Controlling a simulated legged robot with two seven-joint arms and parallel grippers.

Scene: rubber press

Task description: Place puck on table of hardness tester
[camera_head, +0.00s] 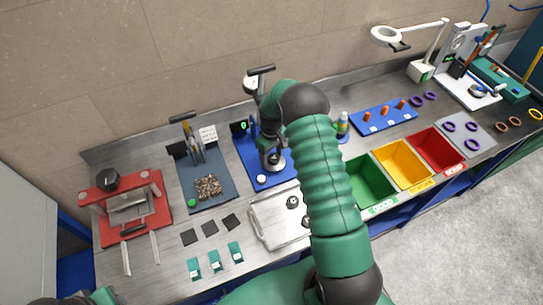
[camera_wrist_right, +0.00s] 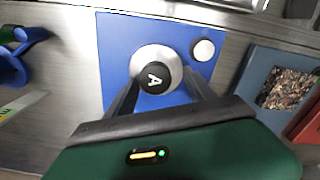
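A black puck marked "A" (camera_wrist_right: 154,78) lies on the round silver table (camera_wrist_right: 170,57) of the hardness tester, in the right wrist view. My right gripper (camera_wrist_right: 160,80) has its two dark fingers on either side of the puck. A gap shows at the right finger; contact at the left finger is unclear. In the head view the same gripper (camera_head: 268,143) is low over the silver table (camera_head: 276,164), and my right arm hides part of the tester (camera_head: 252,84). A bit of my left arm shows at the bottom left; its fingers are out of view.
The tester stands on a blue base (camera_head: 250,160) with a small white disc (camera_head: 261,178). A light tray (camera_head: 268,234) in front holds black pucks (camera_head: 293,201). A red press (camera_head: 130,212) stands left; green, yellow (camera_head: 402,163) and red bins stand right.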

